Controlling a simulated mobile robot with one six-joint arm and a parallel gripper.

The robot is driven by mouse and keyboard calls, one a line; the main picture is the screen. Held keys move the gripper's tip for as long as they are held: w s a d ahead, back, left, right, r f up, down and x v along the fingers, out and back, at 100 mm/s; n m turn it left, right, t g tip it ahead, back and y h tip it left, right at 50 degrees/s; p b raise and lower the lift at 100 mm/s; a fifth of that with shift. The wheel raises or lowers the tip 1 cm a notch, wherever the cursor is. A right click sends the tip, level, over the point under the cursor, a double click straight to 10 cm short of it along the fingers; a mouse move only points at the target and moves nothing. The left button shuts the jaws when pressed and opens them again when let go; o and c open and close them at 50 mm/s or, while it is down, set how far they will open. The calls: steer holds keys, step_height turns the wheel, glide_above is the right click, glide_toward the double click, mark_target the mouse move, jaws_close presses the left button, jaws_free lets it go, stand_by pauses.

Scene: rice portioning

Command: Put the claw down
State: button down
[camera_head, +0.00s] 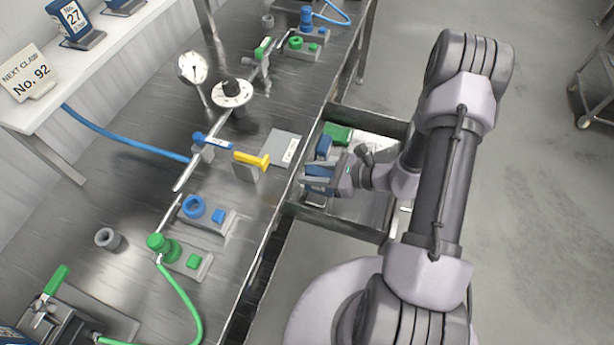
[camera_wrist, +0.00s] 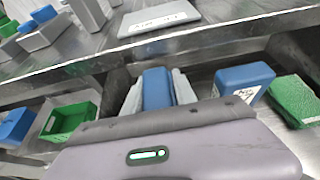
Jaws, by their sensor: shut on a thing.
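My gripper (camera_head: 318,171) is at the open drawer (camera_head: 340,230) on the right side of the steel bench. In the wrist view my gripper (camera_wrist: 158,90) is shut on a blue block (camera_wrist: 157,88), with one grey finger on each side. I cannot tell whether this block is the claw, nor whether it touches the drawer floor; its lower part is hidden by my gripper body. A blue box with a white label (camera_wrist: 244,84) stands to its right, apart from it. A green block (camera_wrist: 294,101) lies further right.
The bench edge (camera_wrist: 220,35) runs just beyond my gripper, with a flat plate (camera_head: 284,148) on top. A yellow-handled block (camera_head: 250,165), valves and hoses stand on the bench. A sign reading "NEXT CLAW No. 92" (camera_head: 28,75) stands on the shelf. A green crate (camera_wrist: 68,122) shows at left.

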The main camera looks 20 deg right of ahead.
steer(key=shift+w+a+f+b, duration=0.35)
steer(key=shift+a+f, duration=0.2)
steer(key=shift+f, duration=0.25)
steer(key=shift+r, duration=0.15)
steer(key=c, duration=1.4)
jaws_free()
steer(key=shift+f, duration=0.2)
steer(key=shift+c, duration=0.2)
steer(key=o, duration=0.4)
steer(key=shift+r, duration=0.1)
steer(key=shift+o, duration=0.2)
